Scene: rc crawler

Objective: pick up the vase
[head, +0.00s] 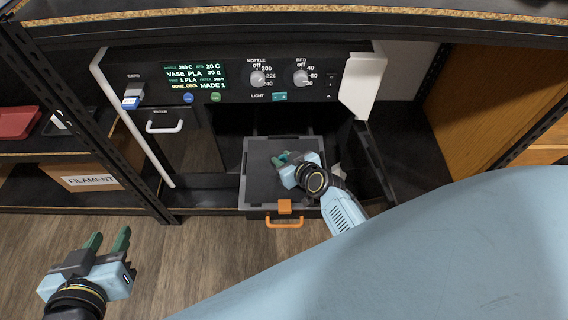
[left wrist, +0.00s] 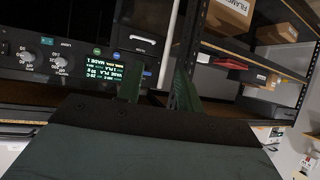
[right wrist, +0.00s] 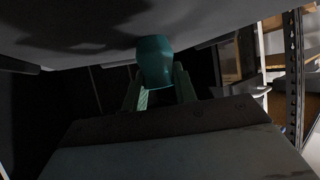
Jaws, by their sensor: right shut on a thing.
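The vase (right wrist: 154,62) is small and teal, and shows in the right wrist view between the fingers of my right gripper (right wrist: 158,88). The right gripper is shut on it. In the head view, my right gripper (head: 281,158) is over the grey plate (head: 257,188) of the pulled-out tray; the vase is hard to tell from the green fingers there. I cannot tell whether the vase touches the plate. My left gripper (head: 109,237) is open and empty, over the floor at the lower left; its fingers also show apart in the left wrist view (left wrist: 157,88).
The printer (head: 180,85) has a lit screen, knobs and a white-edged frame. The tray has an orange handle (head: 285,222) at its front. A dark door panel (head: 372,160) stands right of the tray. A filament box (head: 95,180) sits on the left shelf. A shelf edge (head: 300,14) runs overhead.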

